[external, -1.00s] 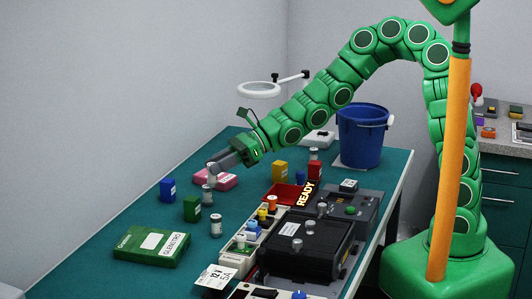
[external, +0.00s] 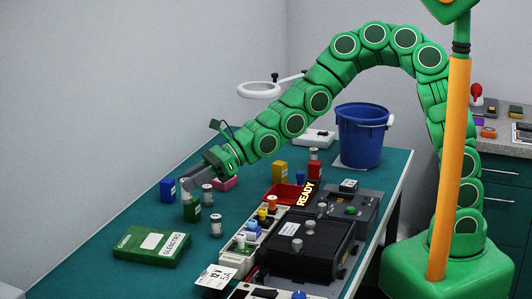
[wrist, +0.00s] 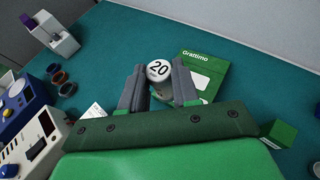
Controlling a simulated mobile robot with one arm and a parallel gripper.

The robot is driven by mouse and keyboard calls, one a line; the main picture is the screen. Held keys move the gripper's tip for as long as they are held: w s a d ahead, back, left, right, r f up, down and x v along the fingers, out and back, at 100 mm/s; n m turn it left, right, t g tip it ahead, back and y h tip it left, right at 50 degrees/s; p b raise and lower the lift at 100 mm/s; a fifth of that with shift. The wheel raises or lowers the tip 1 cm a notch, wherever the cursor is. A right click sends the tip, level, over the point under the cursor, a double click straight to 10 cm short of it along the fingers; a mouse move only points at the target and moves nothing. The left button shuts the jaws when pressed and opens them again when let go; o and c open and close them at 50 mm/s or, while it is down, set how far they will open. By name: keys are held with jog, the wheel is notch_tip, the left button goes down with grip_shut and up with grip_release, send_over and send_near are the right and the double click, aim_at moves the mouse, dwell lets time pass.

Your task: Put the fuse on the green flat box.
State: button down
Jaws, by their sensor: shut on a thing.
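The fuse (wrist: 158,70), a pale cylinder with a round top marked 20, is held between the two grey fingers of my gripper (wrist: 159,88) in the wrist view. In the external view my gripper (external: 191,188) is above the table, close to a small green upright box (external: 191,213); the held fuse is hard to make out there. The green flat box (external: 150,246) lies on the table at the front left, apart from my gripper. It also shows in the wrist view (wrist: 210,68), just beyond the fingers, with a white label.
Other fuse-like cylinders stand nearby, one close to my gripper (external: 208,195) and one farther right (external: 216,225). A blue box (external: 167,189) and a pink box (external: 229,183) are close by. Black equipment (external: 300,245) fills the right side. The front left table is mostly clear.

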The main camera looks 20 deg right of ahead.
jog(key=shift+w+a+f, duration=0.8)
jog(key=shift+a+f, duration=0.6)
jog(key=shift+a, duration=0.1)
jog(key=shift+w+a+f, duration=0.8)
jog(key=shift+a+f, duration=0.55)
jog(key=shift+a, duration=0.1)
jog(key=shift+w+a+f, duration=0.8)
jog(key=shift+a+f, duration=0.6)
jog(key=shift+a, duration=0.1)
jog(key=shift+f, duration=1.5)
jog(key=shift+f, duration=0.1)
jog(key=c, duration=0.8)
grip_release()
